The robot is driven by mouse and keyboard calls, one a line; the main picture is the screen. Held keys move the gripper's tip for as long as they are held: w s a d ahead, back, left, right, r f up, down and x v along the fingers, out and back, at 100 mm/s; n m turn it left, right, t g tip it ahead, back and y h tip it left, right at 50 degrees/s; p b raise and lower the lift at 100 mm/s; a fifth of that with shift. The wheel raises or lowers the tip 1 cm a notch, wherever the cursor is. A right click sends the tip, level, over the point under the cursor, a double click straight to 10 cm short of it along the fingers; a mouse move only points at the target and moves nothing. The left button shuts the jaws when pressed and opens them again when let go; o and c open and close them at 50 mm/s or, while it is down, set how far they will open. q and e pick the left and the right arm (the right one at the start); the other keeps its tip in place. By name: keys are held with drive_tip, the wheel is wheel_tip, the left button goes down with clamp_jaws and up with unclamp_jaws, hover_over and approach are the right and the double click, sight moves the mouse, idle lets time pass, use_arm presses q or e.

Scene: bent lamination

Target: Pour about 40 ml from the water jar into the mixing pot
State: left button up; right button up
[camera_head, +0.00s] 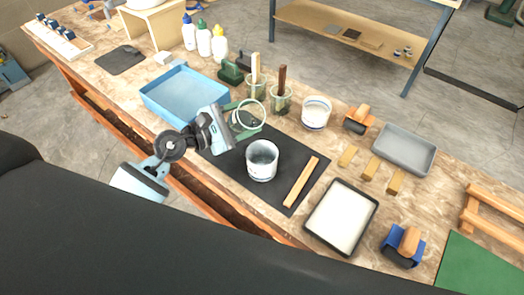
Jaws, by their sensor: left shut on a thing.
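My left gripper (238,119) is shut on a clear jar (258,116), which looks like the water jar. The jar is held above the back edge of the black mat, with its round mouth visible; it looks tilted. I cannot make out the water level. The pot (262,172), pale with a greyish inside, stands upright on the black mat (225,165), just in front of and below the jar. It looks like the mixing pot, and the jar is apart from it. My right gripper is out of view.
Glasses with brushes (281,103) and a white tub (316,116) stand behind. A blue tray (160,112) lies left. A wooden stick (301,183) lies on the mat, right of the pot. A white-filled tray (372,213), wooden blocks (371,168) and a grey tray (428,158) lie right.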

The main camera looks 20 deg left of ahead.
sight(245, 118)
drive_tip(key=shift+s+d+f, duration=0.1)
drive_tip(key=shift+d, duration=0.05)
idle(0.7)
